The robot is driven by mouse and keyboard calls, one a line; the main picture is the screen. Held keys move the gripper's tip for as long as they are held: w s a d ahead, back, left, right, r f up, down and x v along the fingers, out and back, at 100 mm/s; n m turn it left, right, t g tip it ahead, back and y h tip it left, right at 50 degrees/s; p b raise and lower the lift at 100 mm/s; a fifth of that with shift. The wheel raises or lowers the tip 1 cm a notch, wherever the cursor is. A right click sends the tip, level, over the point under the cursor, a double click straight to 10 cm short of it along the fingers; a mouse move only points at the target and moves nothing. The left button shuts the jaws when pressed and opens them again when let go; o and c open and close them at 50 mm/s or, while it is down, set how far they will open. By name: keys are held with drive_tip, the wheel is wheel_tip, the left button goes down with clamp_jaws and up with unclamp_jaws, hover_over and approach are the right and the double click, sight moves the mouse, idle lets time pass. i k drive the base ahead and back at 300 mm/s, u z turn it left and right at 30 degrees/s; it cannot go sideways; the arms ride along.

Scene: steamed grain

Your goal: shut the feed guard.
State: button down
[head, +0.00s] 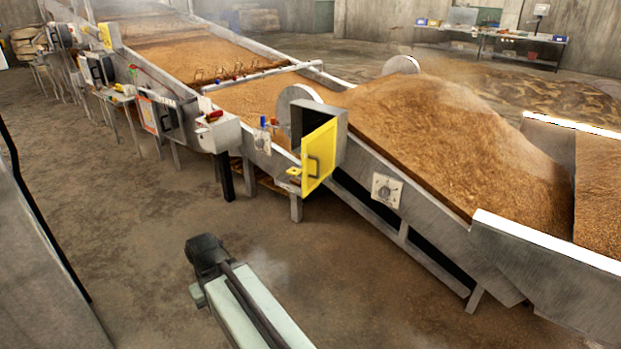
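A yellow door (319,157) with a dark handle, which looks like the feed guard, is hinged on a grey metal box (310,113) at the side of the conveyor trough. It stands open, swung out toward the floor side, and the dark inside of the box shows to its left. A small yellow piece (294,171) sits low beside the door. A pale green arm link of mine, with a dark end, shows at the bottom, apart from the door. I see no gripper fingers.
The long trough (440,235) full of brown grain runs from upper left to lower right, on legs. Other boxes and a red-handled unit (214,116) line its near side. The floor (150,215) between my arm and the trough is clear. A bench (517,45) stands far back.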

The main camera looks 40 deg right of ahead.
sight(318, 149)
drive_tip(key=i, duration=1)
drive_tip(key=z, duration=0.05)
